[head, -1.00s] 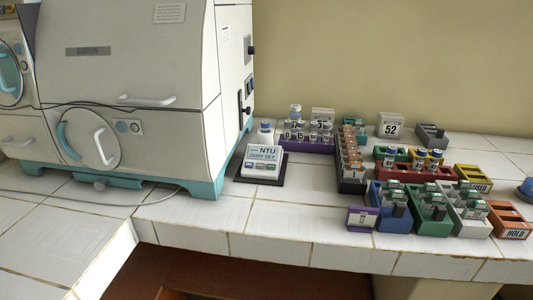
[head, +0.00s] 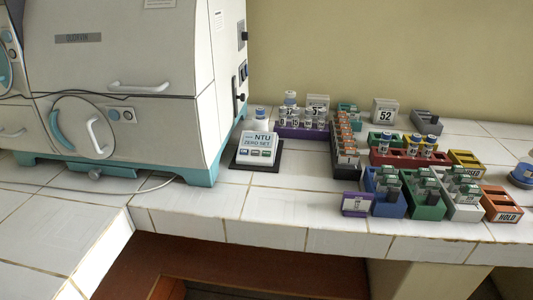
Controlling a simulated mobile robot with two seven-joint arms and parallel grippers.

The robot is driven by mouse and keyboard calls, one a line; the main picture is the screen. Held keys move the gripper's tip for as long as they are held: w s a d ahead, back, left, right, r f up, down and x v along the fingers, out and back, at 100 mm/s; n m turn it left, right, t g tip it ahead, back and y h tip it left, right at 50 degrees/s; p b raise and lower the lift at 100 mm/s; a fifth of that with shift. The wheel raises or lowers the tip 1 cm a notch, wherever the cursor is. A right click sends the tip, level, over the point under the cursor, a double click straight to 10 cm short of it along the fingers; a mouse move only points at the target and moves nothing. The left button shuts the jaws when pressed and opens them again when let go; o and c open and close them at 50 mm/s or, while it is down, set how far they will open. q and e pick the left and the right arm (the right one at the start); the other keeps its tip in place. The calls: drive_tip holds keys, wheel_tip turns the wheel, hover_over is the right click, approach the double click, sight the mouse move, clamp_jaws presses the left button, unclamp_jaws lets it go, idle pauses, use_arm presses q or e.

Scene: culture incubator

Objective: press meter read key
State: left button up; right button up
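The meter (head: 257,147) is a small white box with a sloped face on a dark base plate, on the white tiled bench just right of the incubator. Its display reads "NTU ZERO SET". A row of small keys (head: 254,153) sits below the display; their labels are too small to read. A white-capped vial (head: 260,120) stands at the back of the meter. Neither of my grippers is in view.
The large incubator (head: 120,80) fills the left. Right of the meter are a purple vial rack (head: 300,134), a black rack (head: 346,170), a red rack (head: 405,160), blue (head: 388,207) and green (head: 423,211) bins, and an orange HOLD tray (head: 502,213). Bench in front of the meter is clear.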

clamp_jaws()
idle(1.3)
